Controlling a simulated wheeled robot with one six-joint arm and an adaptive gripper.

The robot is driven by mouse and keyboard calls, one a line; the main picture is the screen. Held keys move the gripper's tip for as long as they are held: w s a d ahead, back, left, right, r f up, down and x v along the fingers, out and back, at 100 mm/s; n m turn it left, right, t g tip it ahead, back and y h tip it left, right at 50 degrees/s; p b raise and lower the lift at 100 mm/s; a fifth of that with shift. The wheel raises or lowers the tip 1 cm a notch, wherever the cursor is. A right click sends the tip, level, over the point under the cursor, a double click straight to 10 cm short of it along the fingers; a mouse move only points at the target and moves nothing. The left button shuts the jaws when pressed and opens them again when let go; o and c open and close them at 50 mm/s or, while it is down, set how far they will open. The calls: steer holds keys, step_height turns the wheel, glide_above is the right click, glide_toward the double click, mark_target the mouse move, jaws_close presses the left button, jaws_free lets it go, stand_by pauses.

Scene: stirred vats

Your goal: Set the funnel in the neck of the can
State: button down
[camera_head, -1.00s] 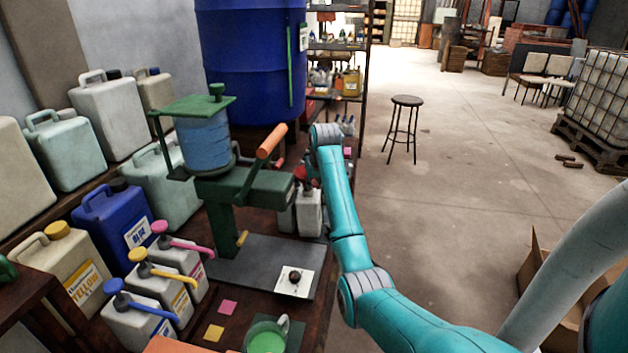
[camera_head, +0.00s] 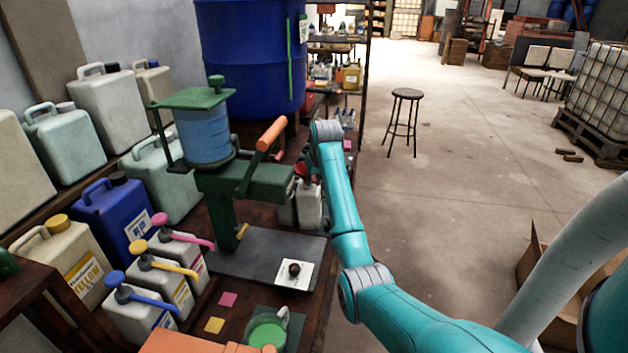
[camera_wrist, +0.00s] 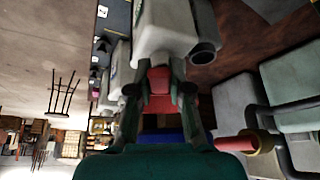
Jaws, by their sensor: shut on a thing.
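The red funnel (camera_wrist: 159,82) is between the two fingers of my gripper (camera_wrist: 158,95) in the wrist view; the gripper is shut on it. A white can (camera_wrist: 168,28) lies just past the fingertips, with a dark round opening or cap (camera_wrist: 205,55) at its side. In the head view a white can (camera_head: 311,208) stands behind the green press, and a bit of red (camera_head: 301,168), probably the funnel, shows above it. My gripper is mostly hidden there by the press and my arm. I cannot tell whether the funnel touches the can's neck.
The green press (camera_head: 240,185) with its orange lever (camera_head: 271,134) stands close left of my arm. A large blue drum (camera_head: 250,60) and a shelf rack are behind. Several pump jugs and canisters line the left. Open floor and a stool (camera_head: 406,95) lie right.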

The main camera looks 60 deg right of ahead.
steer(key=shift+f, duration=0.2)
steer(key=c, duration=1)
jaws_free()
steer(key=v, duration=1.2)
steer(key=shift+f, duration=0.1)
